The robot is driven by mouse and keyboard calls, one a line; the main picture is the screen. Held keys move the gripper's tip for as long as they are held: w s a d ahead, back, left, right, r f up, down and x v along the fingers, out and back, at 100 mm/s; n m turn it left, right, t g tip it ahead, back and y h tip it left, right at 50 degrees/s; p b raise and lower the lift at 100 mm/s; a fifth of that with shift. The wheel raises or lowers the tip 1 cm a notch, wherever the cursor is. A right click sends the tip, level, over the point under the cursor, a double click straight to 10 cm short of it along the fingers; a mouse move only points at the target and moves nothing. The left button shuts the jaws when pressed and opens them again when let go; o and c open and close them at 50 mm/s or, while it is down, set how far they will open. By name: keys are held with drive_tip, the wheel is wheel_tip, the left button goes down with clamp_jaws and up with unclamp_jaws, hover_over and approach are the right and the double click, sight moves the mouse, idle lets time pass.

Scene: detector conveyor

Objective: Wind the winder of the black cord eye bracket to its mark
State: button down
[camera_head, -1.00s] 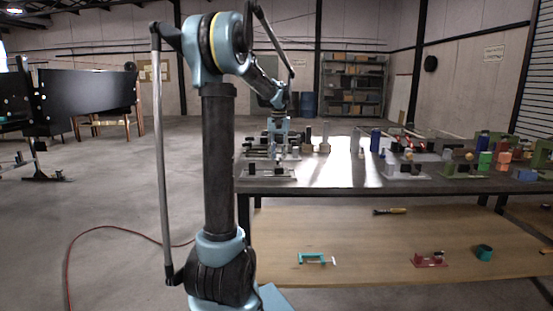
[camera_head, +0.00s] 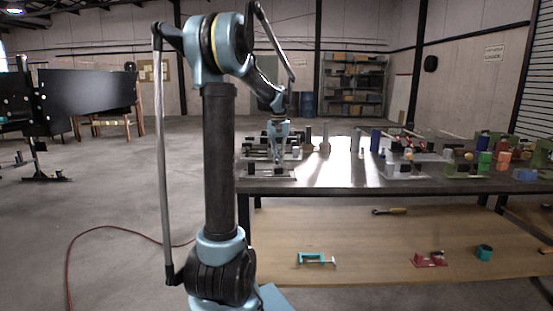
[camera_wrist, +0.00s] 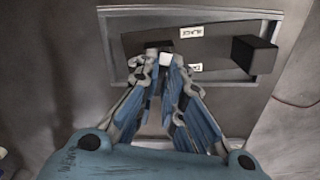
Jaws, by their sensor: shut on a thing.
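The black cord eye bracket (camera_wrist: 135,43) shows in the wrist view as a dark plate in a pale frame, with a white label reading "BLACK" and a second, partly hidden label. A black block (camera_wrist: 254,55) stands up at its right end. My gripper (camera_wrist: 165,60) is over the left half of the plate, its fingers closed around a small piece with a white face, seemingly the winder (camera_wrist: 166,59). A dark part shows just beyond the fingertips. The fingers hide much of the winder, and I cannot make out its mark. In the head view my gripper (camera_head: 278,156) points down at the table's left end.
The dark table (camera_head: 340,175) carries several other fixtures to the right, with a bare shiny stretch between.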

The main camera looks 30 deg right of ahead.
drive_tip(key=shift+n, duration=0.4)
drive_tip(key=n, duration=0.6)
drive_tip(key=shift+n, duration=0.3)
drive_tip(key=n, duration=0.6)
drive_tip(key=shift+n, duration=0.3)
drive_tip(key=c, duration=1.7)
unclamp_jaws()
